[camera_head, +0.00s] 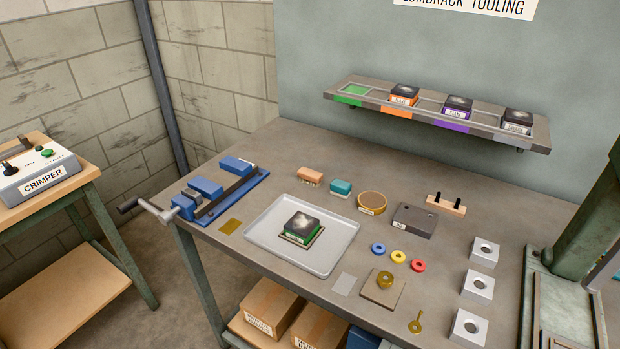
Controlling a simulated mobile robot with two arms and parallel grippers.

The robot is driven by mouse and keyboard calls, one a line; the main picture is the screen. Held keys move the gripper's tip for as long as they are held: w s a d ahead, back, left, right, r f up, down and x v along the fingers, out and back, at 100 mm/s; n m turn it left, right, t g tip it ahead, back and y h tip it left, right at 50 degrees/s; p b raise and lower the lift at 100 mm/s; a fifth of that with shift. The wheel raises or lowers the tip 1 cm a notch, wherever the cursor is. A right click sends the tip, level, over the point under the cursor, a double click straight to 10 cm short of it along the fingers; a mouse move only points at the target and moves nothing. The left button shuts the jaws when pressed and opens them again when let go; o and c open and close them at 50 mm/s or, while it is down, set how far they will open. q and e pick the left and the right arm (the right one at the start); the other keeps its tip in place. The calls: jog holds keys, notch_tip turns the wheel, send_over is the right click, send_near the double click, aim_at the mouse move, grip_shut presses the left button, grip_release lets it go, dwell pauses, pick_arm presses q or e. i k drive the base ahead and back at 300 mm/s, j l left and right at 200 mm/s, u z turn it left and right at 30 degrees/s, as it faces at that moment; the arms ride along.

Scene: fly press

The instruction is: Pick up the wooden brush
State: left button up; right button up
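The wooden brush (311,173) lies on the grey workbench (270,150), behind the light grey tray. It has a tan-brown block top with pale bristles showing below its front edge. A teal-topped block (341,187), perhaps another brush, sits just to its right with a small gap. The wooden brush is fully visible with nothing on it. Neither of my grippers shows in the head view.
A tray (335,232) holds a dark block with a green base. A blue vise (215,192) stands left. A round tin (372,202), a grey block (414,219) and coloured rings lie right. A shelf (440,107) hangs behind. Green press parts (590,215) stand far right.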

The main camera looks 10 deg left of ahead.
aim_at(311, 177)
jog(key=i+j+z, duration=0.1)
jog(key=j+z, duration=0.65)
jog(key=j, duration=0.2)
